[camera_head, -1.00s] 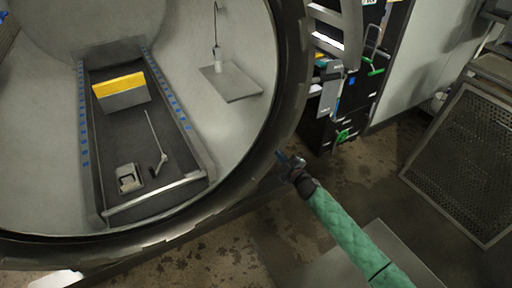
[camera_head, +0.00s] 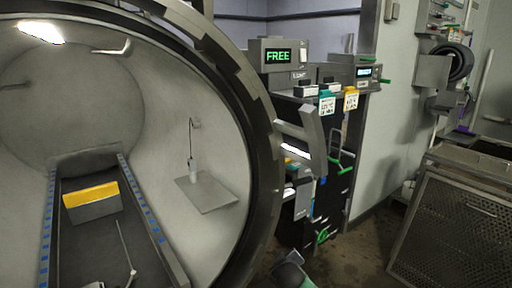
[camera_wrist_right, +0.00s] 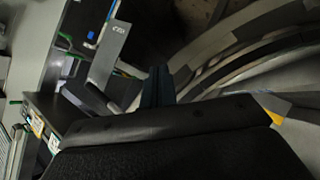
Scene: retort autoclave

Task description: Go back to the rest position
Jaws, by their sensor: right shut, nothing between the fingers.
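My right gripper (camera_wrist_right: 158,85) shows in the right wrist view as dark fingers held together, with nothing between them. In the head view only a bit of my green-sleeved right arm shows at the bottom edge, in front of the autoclave's round rim (camera_head: 262,150); the fingers cannot be made out there. The right wrist view also shows the curved rim (camera_wrist_right: 235,65) to the right of the fingers, apart from them as far as I can tell. My left gripper is in neither view.
Inside the autoclave a dark tray track (camera_head: 80,240) holds a grey box with a yellow top (camera_head: 92,200). A small shelf (camera_head: 207,193) is on its wall. A perforated metal panel (camera_head: 450,235) stands at far right.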

